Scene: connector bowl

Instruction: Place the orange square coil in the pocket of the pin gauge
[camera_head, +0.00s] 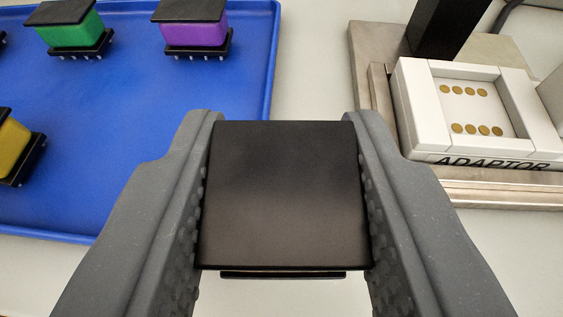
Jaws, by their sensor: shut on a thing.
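My gripper (284,195) is shut on a square coil (283,200), one finger on each side. I see its flat black top and a thin black edge below; its winding colour is hidden. The pin gauge (410,110) is at the right, with a white block marked ADAPTOR on a metal base. Its square pocket (470,107) is empty of any coil and shows two rows of gold contacts. The held coil is to the left of the pin gauge and nearer to me, apart from it.
A blue tray (140,130) at the left holds a green coil (75,30), a purple coil (194,33) and a yellow coil (12,145). A black upright block (445,25) rises behind the pocket. Pale table shows between tray and gauge.

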